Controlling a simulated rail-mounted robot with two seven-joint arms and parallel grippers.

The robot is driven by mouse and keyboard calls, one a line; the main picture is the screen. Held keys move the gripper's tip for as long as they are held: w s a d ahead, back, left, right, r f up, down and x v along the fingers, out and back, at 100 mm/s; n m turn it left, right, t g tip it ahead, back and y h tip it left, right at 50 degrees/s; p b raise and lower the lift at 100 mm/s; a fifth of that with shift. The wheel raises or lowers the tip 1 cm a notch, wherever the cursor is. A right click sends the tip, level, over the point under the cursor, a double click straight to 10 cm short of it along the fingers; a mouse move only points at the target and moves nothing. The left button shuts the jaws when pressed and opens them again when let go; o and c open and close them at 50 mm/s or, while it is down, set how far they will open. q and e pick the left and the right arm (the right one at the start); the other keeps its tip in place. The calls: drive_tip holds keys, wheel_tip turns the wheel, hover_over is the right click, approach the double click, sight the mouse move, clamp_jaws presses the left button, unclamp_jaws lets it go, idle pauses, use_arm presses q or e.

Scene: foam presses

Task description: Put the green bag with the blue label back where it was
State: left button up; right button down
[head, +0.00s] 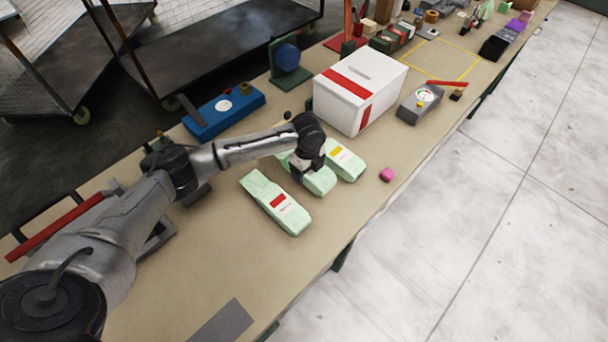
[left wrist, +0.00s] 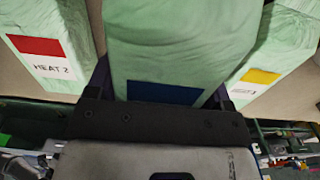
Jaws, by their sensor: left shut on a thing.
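Three pale green bags stand out on the bench. The middle one, the bag with the blue label (head: 321,182), is in my left gripper (head: 307,168), which is shut on it from above. In the left wrist view this bag (left wrist: 185,40) fills the centre between the fingers, with part of its blue label showing. The red-label bag (head: 274,202) lies to its left and the yellow-label bag (head: 346,160) to its right. I cannot tell whether the held bag touches the bench. My right gripper is not in view.
A white box with red stripes (head: 340,92) stands behind the bags. A blue device (head: 225,112) sits at the back left, a grey gauge box (head: 419,103) at the right. The bench front left is mostly clear.

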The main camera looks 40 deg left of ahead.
use_arm(q)
drive_tip(key=shift+w+a+f, duration=0.25)
drive_tip(key=shift+a+f, duration=0.3)
drive_tip(key=shift+a, duration=0.3)
drive_tip(key=shift+f+b, duration=0.3)
drive_tip(key=shift+f, duration=1.7)
drive_tip(key=shift+f, duration=0.15)
drive_tip(key=o, duration=1)
wheel_tip(320, 180, up, 12)
drive_tip(key=shift+r+p, duration=0.2)
drive_tip(key=shift+p, duration=0.45)
